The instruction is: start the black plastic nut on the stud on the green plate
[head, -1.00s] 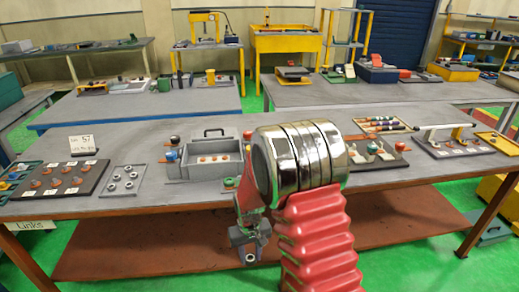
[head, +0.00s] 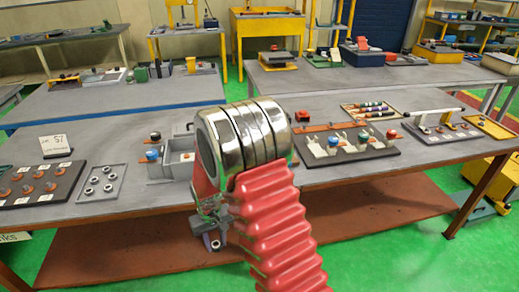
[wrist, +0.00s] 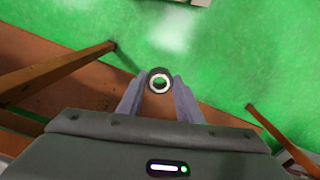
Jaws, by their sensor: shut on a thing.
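My gripper (head: 213,240) hangs in front of the near bench's front edge in the head view, below the bench top. In the wrist view my gripper (wrist: 160,84) has its two grey fingers shut on a small dark ring-shaped nut (wrist: 150,77). The nut has a pale inner ring, and green floor shows through its hole. The nut is held at the fingertips, over the floor and apart from any stud. I cannot make out the green plate or its stud in either view. My arm hides part of the bench.
The near bench (head: 120,205) carries a board with several copper-coloured parts (head: 30,185), a tray of nuts (head: 103,183), a grey box (head: 180,160) partly behind my arm, and a dark board with levers (head: 350,150). A brown lower shelf (head: 130,255) runs underneath. Green floor is open in front.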

